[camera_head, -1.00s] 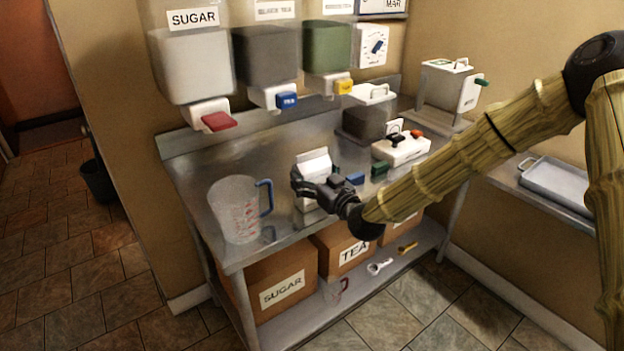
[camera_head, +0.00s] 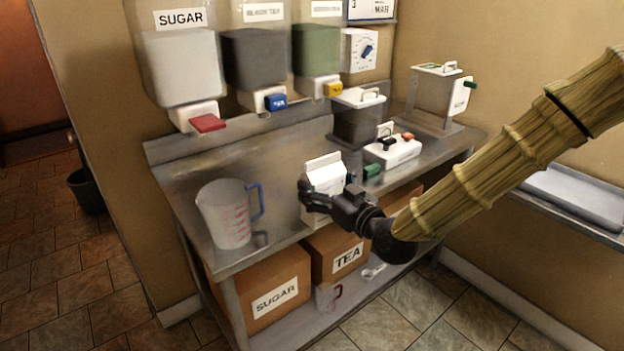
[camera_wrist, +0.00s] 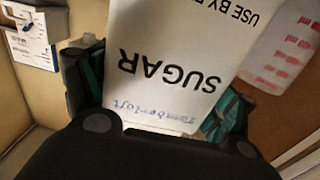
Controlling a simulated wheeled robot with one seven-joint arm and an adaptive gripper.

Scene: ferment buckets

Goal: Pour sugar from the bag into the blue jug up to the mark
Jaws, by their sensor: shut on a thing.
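The white sugar bag (camera_head: 324,178) is held upright by my gripper (camera_head: 322,200) at the front of the steel bench. The jaws are shut on it. In the wrist view the bag (camera_wrist: 180,60) fills the middle, upside down, reading SUGAR, between the fingers (camera_wrist: 150,95). The clear jug with a blue handle (camera_head: 226,215) stands upright on the bench, left of the bag and apart from it. Red marks show on its side, and part of it shows in the wrist view (camera_wrist: 285,50). I cannot make out any contents in it.
Wall dispensers hang above the bench; the leftmost is the sugar dispenser (camera_head: 180,70). A white device (camera_head: 391,152) and a dark lidded container (camera_head: 358,118) stand behind and right of the bag. Boxes labelled SUGAR (camera_head: 262,292) and TEA (camera_head: 335,258) sit on the lower shelf.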

